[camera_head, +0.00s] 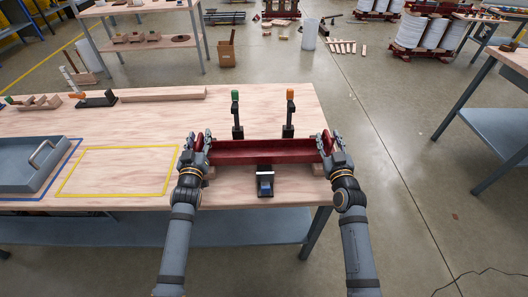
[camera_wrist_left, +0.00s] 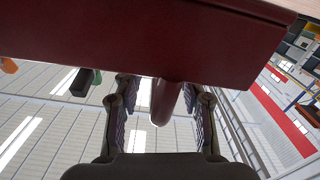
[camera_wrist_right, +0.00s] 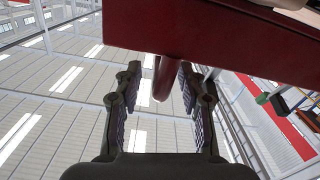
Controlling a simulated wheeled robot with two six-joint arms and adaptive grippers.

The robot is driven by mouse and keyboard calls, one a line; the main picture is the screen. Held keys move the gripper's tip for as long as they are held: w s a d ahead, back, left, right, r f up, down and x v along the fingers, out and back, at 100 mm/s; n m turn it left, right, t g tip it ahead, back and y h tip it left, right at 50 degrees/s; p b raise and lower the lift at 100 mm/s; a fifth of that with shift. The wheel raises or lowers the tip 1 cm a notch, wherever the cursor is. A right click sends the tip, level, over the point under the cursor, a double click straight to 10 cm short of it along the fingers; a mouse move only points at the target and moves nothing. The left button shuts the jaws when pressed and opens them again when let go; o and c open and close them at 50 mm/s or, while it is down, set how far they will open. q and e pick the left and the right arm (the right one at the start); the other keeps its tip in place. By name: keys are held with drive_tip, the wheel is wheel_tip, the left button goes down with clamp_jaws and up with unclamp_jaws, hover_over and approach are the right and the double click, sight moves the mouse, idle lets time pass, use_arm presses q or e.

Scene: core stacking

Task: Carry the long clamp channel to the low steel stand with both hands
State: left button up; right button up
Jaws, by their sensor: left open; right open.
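The long dark red clamp channel (camera_head: 264,151) lies across the right part of the wooden table, on small wooden blocks at its ends. My left gripper (camera_head: 200,146) is open at its left end. In the left wrist view a rounded red handle (camera_wrist_left: 166,100) sits between the spread fingers (camera_wrist_left: 160,108). My right gripper (camera_head: 329,148) is open at the right end, with the other red handle (camera_wrist_right: 164,78) between its fingers (camera_wrist_right: 158,100). A low grey metal piece (camera_head: 22,170) with a curved handle, possibly the steel stand, sits inside a blue outline at the left.
A green-topped clamp (camera_head: 236,115) and an orange-topped clamp (camera_head: 289,115) stand behind the channel. A small black device (camera_head: 265,182) stands in front. A yellow outlined area (camera_head: 120,170) is empty. A wooden bar (camera_head: 163,94) lies along the back edge.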

use_arm(q)
clamp_jaws()
use_arm(e)
clamp_jaws()
